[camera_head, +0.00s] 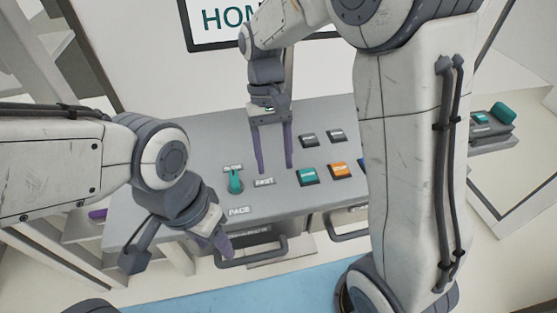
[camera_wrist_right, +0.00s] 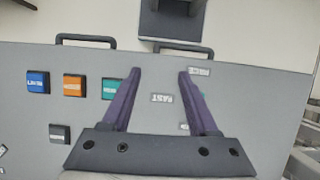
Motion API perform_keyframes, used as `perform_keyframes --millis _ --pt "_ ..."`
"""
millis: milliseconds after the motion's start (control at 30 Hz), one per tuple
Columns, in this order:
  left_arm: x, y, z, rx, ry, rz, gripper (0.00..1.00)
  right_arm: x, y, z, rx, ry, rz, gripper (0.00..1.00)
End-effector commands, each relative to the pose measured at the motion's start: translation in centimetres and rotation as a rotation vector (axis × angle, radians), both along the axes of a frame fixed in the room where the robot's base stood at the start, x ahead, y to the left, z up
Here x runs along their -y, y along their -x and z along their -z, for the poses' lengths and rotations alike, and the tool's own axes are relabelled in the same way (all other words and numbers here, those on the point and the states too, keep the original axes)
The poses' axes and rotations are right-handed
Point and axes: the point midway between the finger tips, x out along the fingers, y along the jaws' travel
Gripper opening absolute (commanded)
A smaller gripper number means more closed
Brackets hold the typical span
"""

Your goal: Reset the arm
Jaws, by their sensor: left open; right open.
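My right gripper (camera_head: 275,167) is open and empty, with its purple fingers pointing down over the grey control panel (camera_head: 205,145). It is to the right of the teal lever (camera_head: 235,182) and near the FAST label (camera_head: 264,181). In the right wrist view the open fingers (camera_wrist_right: 160,73) stand on either side of the FAST label (camera_wrist_right: 162,98); the lever is not clearly visible there. My left gripper (camera_head: 217,243) is at the front left, below the PACE label (camera_head: 240,211), open and apart from the lever. Its fingertips are partly overlapped.
Teal (camera_head: 307,175), orange (camera_head: 340,170) and blue (camera_wrist_right: 38,82) buttons sit on the panel, with grey buttons (camera_head: 308,140) behind. Handles (camera_head: 252,252) stick out of the panel's front edge. A wall screen (camera_head: 222,18) is at the back. My right arm hides the panel's right part.

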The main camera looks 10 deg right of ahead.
Motion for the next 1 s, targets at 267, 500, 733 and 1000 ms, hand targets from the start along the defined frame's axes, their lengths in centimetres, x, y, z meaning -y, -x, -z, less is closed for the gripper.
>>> perform_keyframes --millis 267,500,733,1000 --pt "0.0 0.0 0.3 0.000 0.000 0.000 0.50 0.9 0.6 -0.6 0.000 0.000 -0.001 0.60" --pt "0.0 0.0 0.3 0.000 0.000 0.000 0.50 0.8 0.5 -0.6 0.000 0.000 -0.001 0.60" --pt "0.0 0.0 0.3 0.000 0.000 0.000 0.50 0.3 1.2 -0.8 0.018 -0.007 -0.026 0.60" --pt "0.0 0.0 0.4 0.000 0.000 0.000 0.50 -3.5 9.3 -1.2 0.230 -0.103 -0.335 0.60"
